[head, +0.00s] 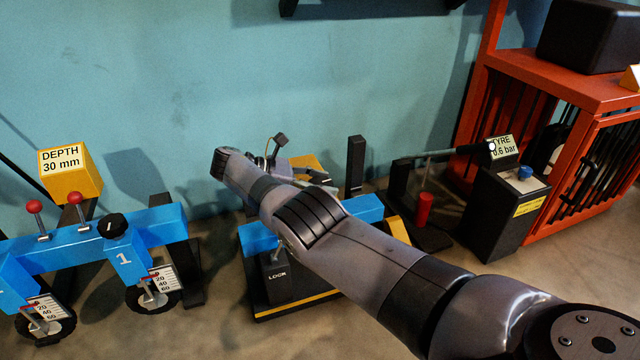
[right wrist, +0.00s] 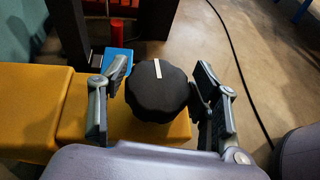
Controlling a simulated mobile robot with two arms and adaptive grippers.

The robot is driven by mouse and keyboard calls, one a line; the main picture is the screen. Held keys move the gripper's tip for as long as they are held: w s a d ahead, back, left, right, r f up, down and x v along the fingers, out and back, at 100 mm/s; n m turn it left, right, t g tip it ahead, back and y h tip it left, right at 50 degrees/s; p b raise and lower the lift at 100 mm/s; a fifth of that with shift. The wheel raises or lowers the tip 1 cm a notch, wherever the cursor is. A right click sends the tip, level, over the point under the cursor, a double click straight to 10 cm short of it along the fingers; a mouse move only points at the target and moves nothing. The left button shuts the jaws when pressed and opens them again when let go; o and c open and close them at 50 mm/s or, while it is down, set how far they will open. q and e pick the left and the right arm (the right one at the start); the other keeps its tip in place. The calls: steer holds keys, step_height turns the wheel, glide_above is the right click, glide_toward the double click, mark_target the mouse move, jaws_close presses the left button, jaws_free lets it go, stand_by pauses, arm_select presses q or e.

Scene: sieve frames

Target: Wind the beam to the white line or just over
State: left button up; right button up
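In the right wrist view a round black knob (right wrist: 158,92) with a white stripe on top sits over a yellow block (right wrist: 70,125). My right gripper (right wrist: 160,82) is open, with one finger on each side of the knob. A gap shows at the left finger; contact at the right finger is unclear. In the head view my right gripper (head: 297,165) is beyond my forearm, near the yellow part of a blue beam (head: 358,210), and the knob is hidden. I cannot make out a white line for the beam. My left gripper is not in view.
A blue beam (head: 45,252) with gauge wheels and a yellow DEPTH 30 mm sign (head: 70,173) stand at left. A black post (head: 355,165) rises behind my arm. A TYRE box (head: 500,210) and orange cage (head: 590,100) stand at right.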

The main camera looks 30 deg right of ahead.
mark_target(320, 183)
steer(key=shift+o, duration=1.1)
steer(key=shift+a, duration=0.1)
steer(key=shift+w+r, duration=0.1)
steer(key=shift+w+a+r, duration=0.1)
steer(key=shift+a+r, duration=0.05)
steer(key=shift+r, duration=0.3)
step_height(320, 183, up, 9)
